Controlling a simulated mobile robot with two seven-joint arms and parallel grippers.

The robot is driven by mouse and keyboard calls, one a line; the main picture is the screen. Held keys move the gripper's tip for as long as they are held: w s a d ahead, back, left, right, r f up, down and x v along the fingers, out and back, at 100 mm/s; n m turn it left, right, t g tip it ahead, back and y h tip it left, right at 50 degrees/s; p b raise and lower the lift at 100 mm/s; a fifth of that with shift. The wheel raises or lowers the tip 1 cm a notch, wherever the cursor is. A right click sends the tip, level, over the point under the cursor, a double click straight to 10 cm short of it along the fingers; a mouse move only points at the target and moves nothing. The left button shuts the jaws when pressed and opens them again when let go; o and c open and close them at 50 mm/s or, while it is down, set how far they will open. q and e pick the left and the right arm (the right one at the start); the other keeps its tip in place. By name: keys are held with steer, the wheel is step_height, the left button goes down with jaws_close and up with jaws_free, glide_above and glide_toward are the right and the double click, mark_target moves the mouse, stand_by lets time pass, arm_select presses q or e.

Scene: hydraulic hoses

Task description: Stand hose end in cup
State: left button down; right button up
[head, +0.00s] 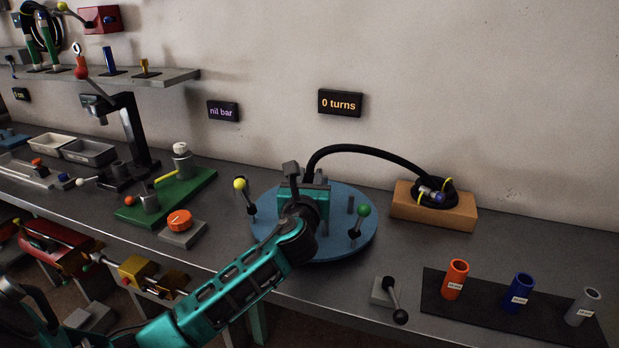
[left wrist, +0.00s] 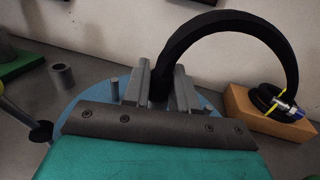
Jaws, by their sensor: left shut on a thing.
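The black hose (head: 366,150) arches from my left gripper (head: 308,186) to a coil on a wooden block (head: 433,212). In the left wrist view the gripper's grey fingers (left wrist: 161,92) are shut around the hose (left wrist: 222,24). The hose's lower part at the fingers is hidden. A metal and blue fitting (head: 438,197) shows at the coil, with yellow ties around it. Three cups stand upright on a black mat (head: 432,305) at the right: orange (head: 455,280), blue (head: 518,291) and grey (head: 583,307). Their labels are too small to read. My right gripper is not in view.
My left gripper is over a blue round turntable (head: 348,243) with yellow-knobbed and green-knobbed levers. A black-knobbed lever (head: 392,296) stands between it and the mat. A green board (head: 166,196) and an orange knob (head: 180,222) are at left. Bare bench lies behind the cups.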

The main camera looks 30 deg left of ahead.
arm_select(q)
steer(key=c, duration=0.8)
jaws_free()
steer(key=shift+s+f, duration=0.1)
steer(key=v, duration=1.2)
steer(key=shift+s+d, duration=0.25)
steer(key=shift+s, duration=0.05)
